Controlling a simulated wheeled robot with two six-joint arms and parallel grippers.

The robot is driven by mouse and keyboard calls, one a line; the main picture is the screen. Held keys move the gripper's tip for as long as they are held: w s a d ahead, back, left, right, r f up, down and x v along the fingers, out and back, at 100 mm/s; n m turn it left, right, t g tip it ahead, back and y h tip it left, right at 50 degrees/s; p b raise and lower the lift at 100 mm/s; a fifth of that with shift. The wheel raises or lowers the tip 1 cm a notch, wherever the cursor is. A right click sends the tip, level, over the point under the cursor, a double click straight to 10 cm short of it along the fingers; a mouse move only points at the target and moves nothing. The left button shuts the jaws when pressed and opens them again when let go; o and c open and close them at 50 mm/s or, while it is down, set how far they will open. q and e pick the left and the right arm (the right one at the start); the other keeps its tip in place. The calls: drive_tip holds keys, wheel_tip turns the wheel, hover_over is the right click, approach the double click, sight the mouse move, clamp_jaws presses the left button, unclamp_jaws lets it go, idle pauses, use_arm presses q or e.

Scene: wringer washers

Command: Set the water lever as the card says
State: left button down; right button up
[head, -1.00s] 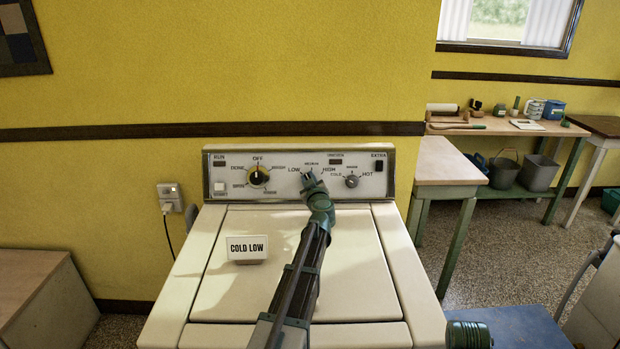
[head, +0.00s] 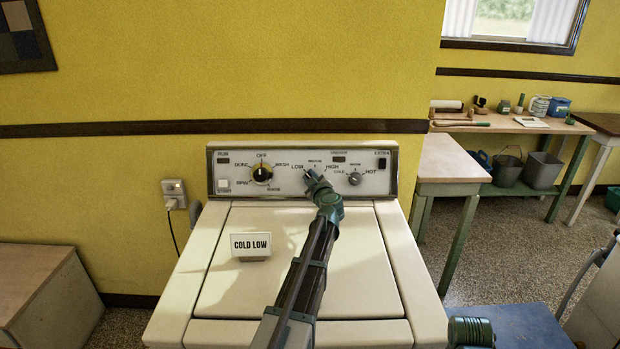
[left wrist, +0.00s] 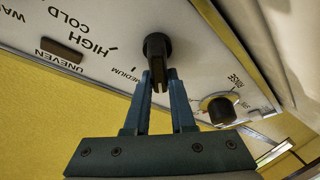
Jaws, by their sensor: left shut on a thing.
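The washer's control panel (head: 224,185) stands at the back of the white washer, with LOW, MEDIUM and HIGH marks around the black water lever (left wrist: 157,46). A white card (head: 250,246) on the lid reads COLD LOW. My left gripper (head: 309,175) is at the panel between LOW and HIGH. In the left wrist view its fingers (left wrist: 160,88) are shut on the lever's black handle. HIGH and MEDIUM show there; LOW is not visible. The gripper hides the lever in the head view, so its exact setting is hard to tell.
A dial (head: 262,173) sits left of the lever, and a COLD–HOT knob (head: 354,179) sits close on its right. A side table (head: 452,160) stands right of the washer. A wall outlet (head: 174,192) is at the left.

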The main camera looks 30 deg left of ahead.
use_arm(q)
drive_tip(key=c, duration=0.8)
unclamp_jaws()
drive_tip(key=shift+o, duration=0.2)
drive_tip(key=p+v, duration=0.1)
drive_tip(key=v, duration=1.2)
drive_tip(key=shift+s+d, duration=0.25)
drive_tip(key=shift+d, duration=0.1)
